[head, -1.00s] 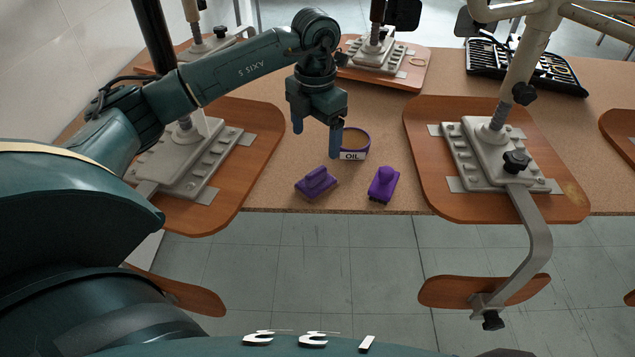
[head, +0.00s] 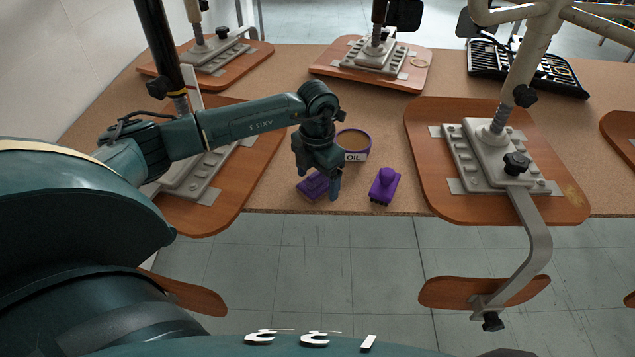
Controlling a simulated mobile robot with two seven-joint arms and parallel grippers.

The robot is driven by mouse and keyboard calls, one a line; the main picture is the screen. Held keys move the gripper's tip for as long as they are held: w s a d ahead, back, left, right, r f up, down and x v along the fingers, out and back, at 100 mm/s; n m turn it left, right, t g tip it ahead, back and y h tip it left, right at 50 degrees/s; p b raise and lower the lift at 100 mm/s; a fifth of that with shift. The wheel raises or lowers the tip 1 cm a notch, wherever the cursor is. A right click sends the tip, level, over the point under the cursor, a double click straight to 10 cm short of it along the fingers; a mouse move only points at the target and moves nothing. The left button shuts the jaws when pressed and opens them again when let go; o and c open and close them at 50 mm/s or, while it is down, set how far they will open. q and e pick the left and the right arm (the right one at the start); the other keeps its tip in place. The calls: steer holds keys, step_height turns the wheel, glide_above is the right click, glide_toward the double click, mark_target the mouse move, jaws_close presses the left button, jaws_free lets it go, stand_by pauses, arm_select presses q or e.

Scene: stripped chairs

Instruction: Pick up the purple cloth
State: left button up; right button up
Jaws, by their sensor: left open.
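Two small purple things lie near the table's front edge, and neither clearly looks like cloth. The left purple thing (head: 312,187) is a low block with a raised ridge, partly hidden by my gripper. The right purple thing (head: 384,187) has a rounded knob on top and stands apart from the gripper. My left gripper (head: 317,182) is open and points down over the left purple thing, with one finger at its right side. My right gripper is out of view.
A round tin labelled OIL (head: 354,143) stands just behind the gripper. Wooden chair parts with grey metal plates (head: 490,155) lie to the right, left and back of the brown table (head: 400,112). A black tool case (head: 550,75) lies at the back right.

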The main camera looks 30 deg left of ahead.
mark_target(317, 173)
arm_select(q)
steer(key=shift+c, duration=0.5)
steer(key=c, duration=1)
step_height(317, 173, up, 10)
steer(key=shift+r, duration=0.1)
steer(key=shift+c, duration=0.2)
steer(key=o, duration=0.5)
steer(key=c, duration=0.3)
